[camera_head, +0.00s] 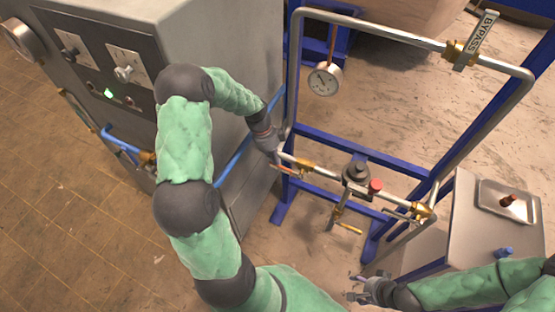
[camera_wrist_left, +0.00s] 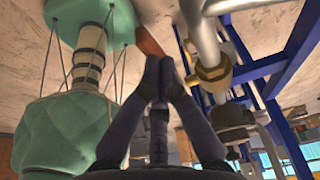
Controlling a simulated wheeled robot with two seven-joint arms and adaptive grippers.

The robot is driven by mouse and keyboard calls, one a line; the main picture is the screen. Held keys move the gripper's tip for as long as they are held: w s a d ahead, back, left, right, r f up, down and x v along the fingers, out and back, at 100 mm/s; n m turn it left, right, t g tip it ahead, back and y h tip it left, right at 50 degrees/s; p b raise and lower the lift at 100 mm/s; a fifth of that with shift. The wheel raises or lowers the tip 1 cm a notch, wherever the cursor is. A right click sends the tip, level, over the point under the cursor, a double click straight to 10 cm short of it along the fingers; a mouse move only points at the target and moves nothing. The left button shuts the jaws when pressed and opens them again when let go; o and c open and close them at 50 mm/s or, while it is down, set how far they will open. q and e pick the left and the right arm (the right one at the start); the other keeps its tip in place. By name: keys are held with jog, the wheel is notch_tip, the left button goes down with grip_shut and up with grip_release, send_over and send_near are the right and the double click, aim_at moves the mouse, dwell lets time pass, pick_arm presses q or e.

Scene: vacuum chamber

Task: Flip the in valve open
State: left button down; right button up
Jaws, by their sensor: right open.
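A brass valve (camera_head: 304,165) sits on the left part of the lower horizontal pipe; I take it to be the in valve, though I can read no label on it. In the left wrist view the brass valve body (camera_wrist_left: 213,76) is right of my fingers. My left gripper (camera_head: 275,155) is beside the pipe's left end, just left of the valve. Its fingertips (camera_wrist_left: 160,72) meet, with nothing visible between them. A reddish-brown piece (camera_wrist_left: 148,40) shows just beyond the tips; contact is unclear. My right gripper (camera_head: 360,287) is open and empty at the bottom, away from the valve.
Another brass valve (camera_head: 424,210) is at the lower pipe's right end. A grey cabinet (camera_head: 220,50) stands left, and a metal box (camera_head: 470,215) stands right.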

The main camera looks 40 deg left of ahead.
pick_arm(q)
jog(key=shift+s+a+f+b, duration=0.1)
jog(key=shift+a+f+b, duration=0.15)
jog(key=shift+f, duration=0.2)
jog(key=shift+d+f, duration=0.1)
jog(key=shift+s+f, duration=0.2)
jog(key=shift+a+r, duration=0.2)
jog(key=shift+r, duration=0.35)
jog(key=v, duration=1.1)
jog(key=shift+r, duration=0.3)
jog(key=shift+w+d, duration=0.1)
jog(key=shift+w, duration=0.05)
